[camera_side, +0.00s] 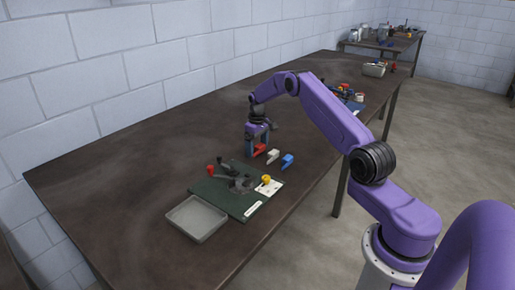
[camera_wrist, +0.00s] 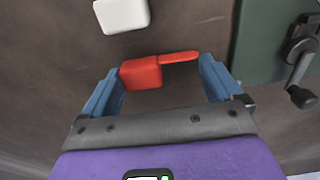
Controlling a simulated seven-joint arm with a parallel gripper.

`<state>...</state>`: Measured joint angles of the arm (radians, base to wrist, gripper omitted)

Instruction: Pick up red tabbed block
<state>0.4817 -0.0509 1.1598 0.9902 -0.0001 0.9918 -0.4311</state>
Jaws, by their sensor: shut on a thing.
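The red tabbed block (camera_wrist: 141,73) lies between the blue fingers of my gripper (camera_wrist: 161,76) in the wrist view. Its thick body meets the left finger, and its thin tab points to the right finger. My gripper is shut on it lengthwise. In the side view my gripper (camera_side: 257,140) points down at the table, with the red block (camera_side: 259,149) low between its fingers. I cannot tell whether the block touches the table.
A white block (camera_side: 273,155) and a blue block (camera_side: 288,161) lie to the right. A green mat (camera_side: 225,203) with a dark lever fixture (camera_side: 240,184) and a grey tray (camera_side: 197,219) are nearer the camera. The table's left part is clear.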

